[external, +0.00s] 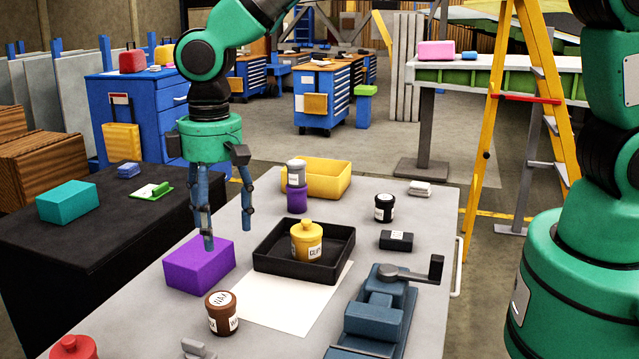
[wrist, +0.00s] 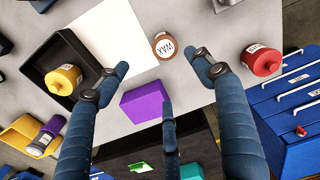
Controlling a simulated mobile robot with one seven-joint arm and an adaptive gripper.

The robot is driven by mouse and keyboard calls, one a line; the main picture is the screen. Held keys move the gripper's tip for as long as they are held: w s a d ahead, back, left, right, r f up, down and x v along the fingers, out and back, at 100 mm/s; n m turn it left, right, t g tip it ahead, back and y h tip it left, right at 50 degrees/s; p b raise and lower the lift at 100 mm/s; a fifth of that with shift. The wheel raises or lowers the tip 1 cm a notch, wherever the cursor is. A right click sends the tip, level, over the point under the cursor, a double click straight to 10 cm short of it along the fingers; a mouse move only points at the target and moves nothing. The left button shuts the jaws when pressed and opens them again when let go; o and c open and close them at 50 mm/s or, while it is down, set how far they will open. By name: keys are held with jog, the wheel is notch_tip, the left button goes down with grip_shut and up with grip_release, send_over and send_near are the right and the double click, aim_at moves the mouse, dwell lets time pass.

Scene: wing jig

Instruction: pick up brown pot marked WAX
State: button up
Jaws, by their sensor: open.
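The brown pot marked WAX (external: 222,313) stands upright on the grey table near its front left part, beside a white sheet. In the wrist view the brown pot (wrist: 164,46) shows from above, its round white label facing up, beyond the fingertips. My gripper (external: 224,240) is open and empty. In the external view it hangs above and behind the pot, around the level of the purple box (external: 198,266). In the wrist view my gripper's fingers (wrist: 162,80) are spread, with the purple box (wrist: 147,102) showing between them.
A black tray (external: 268,268) holds a yellow pot (external: 307,242). A red pot (external: 74,347) stands at the front left corner. A blue vise (external: 375,310) lies to the right. The white sheet (external: 285,312) lies flat beside the brown pot. A yellow bin (external: 325,177) stands farther back.

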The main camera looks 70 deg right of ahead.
aim_at(222, 299)
jog(key=shift+w+a+f, duration=0.15)
jog(key=shift+a+f, duration=0.1)
jog(key=shift+f, duration=0.35)
jog(key=shift+w+a+f, duration=0.15)
jog(key=shift+a+f, duration=0.1)
jog(key=shift+f, duration=0.3)
jog(key=shift+f+b, duration=0.6)
jog(key=shift+f, duration=3.7)
jog(key=shift+f+b, duration=0.65)
jog(key=shift+f, duration=1.95)
jog(key=shift+s, duration=0.1)
jog(key=c, duration=1.4)
